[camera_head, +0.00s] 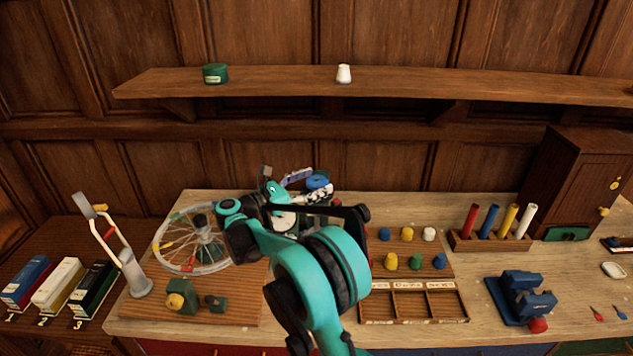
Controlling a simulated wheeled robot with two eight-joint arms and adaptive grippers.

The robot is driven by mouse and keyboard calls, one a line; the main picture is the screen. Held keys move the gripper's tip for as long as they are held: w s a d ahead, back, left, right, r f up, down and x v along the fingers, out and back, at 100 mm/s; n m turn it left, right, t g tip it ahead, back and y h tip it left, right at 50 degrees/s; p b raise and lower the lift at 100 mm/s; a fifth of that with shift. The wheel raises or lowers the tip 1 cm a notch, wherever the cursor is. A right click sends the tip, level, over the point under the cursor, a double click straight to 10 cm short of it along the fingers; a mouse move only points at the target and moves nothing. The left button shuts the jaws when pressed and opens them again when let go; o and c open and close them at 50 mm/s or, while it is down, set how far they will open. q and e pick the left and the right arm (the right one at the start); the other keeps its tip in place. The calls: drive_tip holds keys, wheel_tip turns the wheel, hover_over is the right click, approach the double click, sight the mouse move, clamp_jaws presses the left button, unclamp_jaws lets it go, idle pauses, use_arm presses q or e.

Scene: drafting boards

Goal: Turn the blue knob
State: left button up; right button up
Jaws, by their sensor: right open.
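A round blue knob-like piece (317,182) shows at the back of the bench, partly hidden behind my right arm; what it is mounted on is mostly covered. My right gripper (283,192), at the end of the teal and black arm, is open at the back of the bench, just left of this blue piece. I cannot tell whether they touch. Other blue round pieces stand in the wooden tray, one at the back left (384,234) and one at the front right (438,261). My left gripper is not in view.
A spoked wheel (190,262) on a board is left of my arm. The compartment tray (413,321), colored tubes (488,222), a blue vise (522,297) and a wooden cabinet (580,180) are to the right. A shelf (420,84) runs above. Binders (57,285) stand at left.

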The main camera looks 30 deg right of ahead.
drive_tip(key=a, duration=1.1)
drive_tip(key=shift+s+a, duration=0.2)
drive_tip(key=shift+s, duration=0.25)
